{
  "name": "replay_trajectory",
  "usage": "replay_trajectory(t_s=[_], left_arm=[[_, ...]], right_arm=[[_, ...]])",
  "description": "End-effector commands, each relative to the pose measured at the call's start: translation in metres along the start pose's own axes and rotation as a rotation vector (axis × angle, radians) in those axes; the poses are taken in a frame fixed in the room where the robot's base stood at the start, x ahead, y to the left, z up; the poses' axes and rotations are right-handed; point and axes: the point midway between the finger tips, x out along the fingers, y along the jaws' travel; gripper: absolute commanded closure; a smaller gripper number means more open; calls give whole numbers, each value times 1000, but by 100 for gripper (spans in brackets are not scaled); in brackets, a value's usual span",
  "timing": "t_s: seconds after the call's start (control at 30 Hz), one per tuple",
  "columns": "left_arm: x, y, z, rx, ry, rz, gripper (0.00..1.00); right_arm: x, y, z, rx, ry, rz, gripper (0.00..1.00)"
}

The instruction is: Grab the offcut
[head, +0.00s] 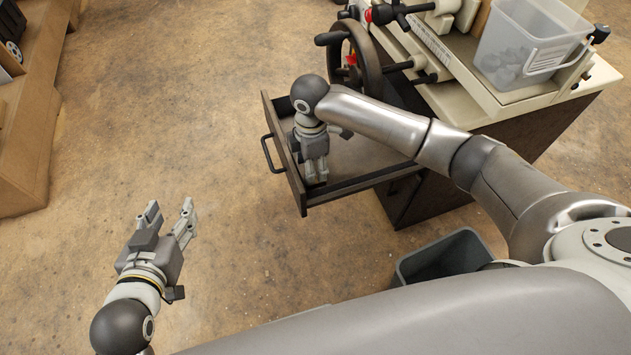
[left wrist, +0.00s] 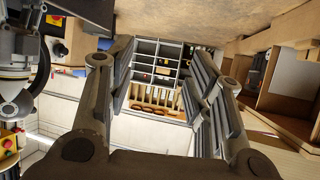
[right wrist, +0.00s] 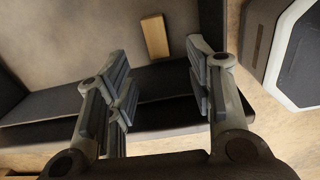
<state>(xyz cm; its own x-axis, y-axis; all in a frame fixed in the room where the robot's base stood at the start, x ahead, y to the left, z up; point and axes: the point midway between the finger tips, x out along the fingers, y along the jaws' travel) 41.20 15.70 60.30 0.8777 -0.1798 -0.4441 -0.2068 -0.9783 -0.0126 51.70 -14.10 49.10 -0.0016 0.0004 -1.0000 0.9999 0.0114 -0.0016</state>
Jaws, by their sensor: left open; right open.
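The offcut, a small light-brown wooden block (right wrist: 155,37), lies on the drawer floor in the right wrist view, beyond and between my right fingertips, apart from them. In the head view it cannot be made out. The open drawer (head: 284,166) sticks out of a dark cabinet. My right gripper (head: 317,180) reaches down into the drawer near its front panel; its fingers show open and empty in the right wrist view (right wrist: 158,65). My left gripper (head: 170,214) is open and empty over bare floor left of the drawer; its spread fingers show in the left wrist view (left wrist: 160,85).
A machine with a handwheel (head: 352,62) stands on the cabinet behind the drawer. A clear plastic bin (head: 505,60) sits on top of it. A grey bin (head: 440,258) stands below the cabinet. Wooden shelving (head: 28,140) is at far left. Floor left of the drawer is free.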

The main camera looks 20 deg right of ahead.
Motion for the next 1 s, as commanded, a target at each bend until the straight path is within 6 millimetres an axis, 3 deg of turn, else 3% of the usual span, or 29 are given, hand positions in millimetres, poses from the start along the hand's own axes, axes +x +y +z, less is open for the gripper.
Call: replay_trajectory(t_s=[0.37, 0.57, 1.0], left_arm=[[3, 4, -30, 0, 154, 9, 52], [1, 8, -60, -1, 317, 19, 52], [-28, 17, -126, -9, 708, 42, 52]], right_arm=[[17, 0, 0, -1, 0, 1, 52], [30, 1, 0, 0, -1, 0, 52], [61, 2, 0, 0, -1, 0, 52]])
